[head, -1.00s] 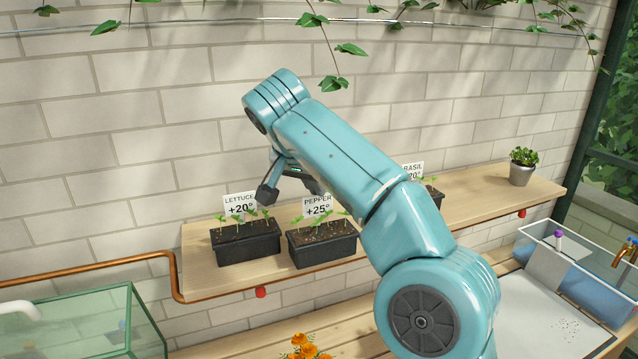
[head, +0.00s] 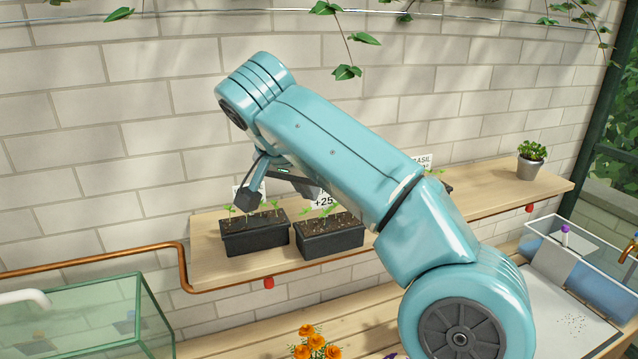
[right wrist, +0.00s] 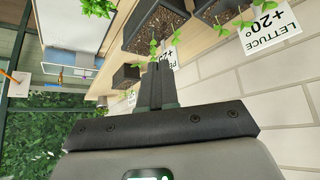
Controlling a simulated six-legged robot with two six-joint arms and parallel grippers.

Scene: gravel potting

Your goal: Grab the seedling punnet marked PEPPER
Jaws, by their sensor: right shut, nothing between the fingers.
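The PEPPER punnet (head: 330,238) is a black tray of dark soil with small green seedlings on the wooden shelf, right of the LETTUCE punnet (head: 256,234). My arm covers most of its white +25° label. My right gripper (right wrist: 156,80) is shut and empty, with both fingers together. My left gripper is out of view.
The BASIL punnet (right wrist: 126,76) stands farther along the shelf (head: 490,200), mostly behind my arm in the head view. A potted plant (head: 531,160) is at the shelf's right end. The brick wall (head: 120,150) closes the back. A copper pipe (head: 100,262) runs at left.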

